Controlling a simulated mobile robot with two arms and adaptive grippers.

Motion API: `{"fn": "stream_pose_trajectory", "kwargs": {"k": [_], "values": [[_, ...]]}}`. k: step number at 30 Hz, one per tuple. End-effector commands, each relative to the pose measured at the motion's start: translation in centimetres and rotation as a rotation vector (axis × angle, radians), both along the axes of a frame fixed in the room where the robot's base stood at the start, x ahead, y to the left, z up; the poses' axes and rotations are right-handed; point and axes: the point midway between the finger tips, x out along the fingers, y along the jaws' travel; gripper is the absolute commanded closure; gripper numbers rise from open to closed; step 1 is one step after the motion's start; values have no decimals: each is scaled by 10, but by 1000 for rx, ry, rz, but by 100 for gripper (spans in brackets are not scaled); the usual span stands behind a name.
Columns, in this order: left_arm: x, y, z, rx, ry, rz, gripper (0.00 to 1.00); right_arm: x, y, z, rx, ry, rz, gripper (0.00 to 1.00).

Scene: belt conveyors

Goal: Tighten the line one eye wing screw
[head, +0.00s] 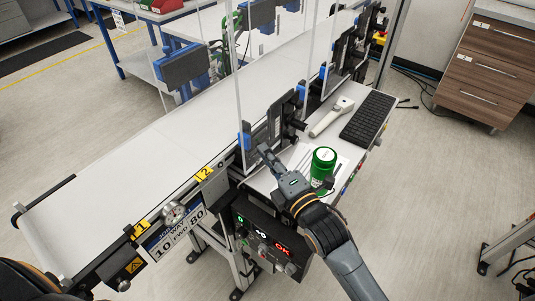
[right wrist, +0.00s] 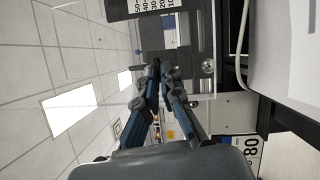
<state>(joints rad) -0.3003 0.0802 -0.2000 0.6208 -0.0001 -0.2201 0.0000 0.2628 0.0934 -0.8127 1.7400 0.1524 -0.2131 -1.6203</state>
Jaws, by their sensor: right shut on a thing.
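My right gripper (head: 264,151) reaches up to the near side of the belt, close to a dark upright bracket (head: 274,122) with blue parts. In the right wrist view its fingers (right wrist: 157,72) come together at the tips, against a dark grey plate (right wrist: 190,38). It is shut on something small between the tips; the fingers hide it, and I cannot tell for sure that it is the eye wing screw. A white printed scale (right wrist: 152,5) is above the tips. A round silver knob (right wrist: 208,67) is to their right. My left gripper is out of view.
A green canister (head: 322,166) stands on the side shelf close to my right wrist. A handheld scanner (head: 331,117) and black keyboard (head: 367,118) lie beyond it. The white belt (head: 130,180) is empty. A control box (head: 264,243) with lit displays hangs below. Clear upright panels border the belt.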

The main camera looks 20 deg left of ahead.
Motion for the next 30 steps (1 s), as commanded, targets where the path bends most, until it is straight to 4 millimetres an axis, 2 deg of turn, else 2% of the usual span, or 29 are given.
{"fn": "stream_pose_trajectory", "kwargs": {"k": [5,11,21,30], "values": [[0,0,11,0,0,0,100,0,0,3,12,43,-1,100],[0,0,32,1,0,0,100,0,0,8,53,154,-1,100],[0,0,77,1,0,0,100,1,-1,12,156,446,-3,100],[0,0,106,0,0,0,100,3,-2,13,254,713,-3,100]]}}
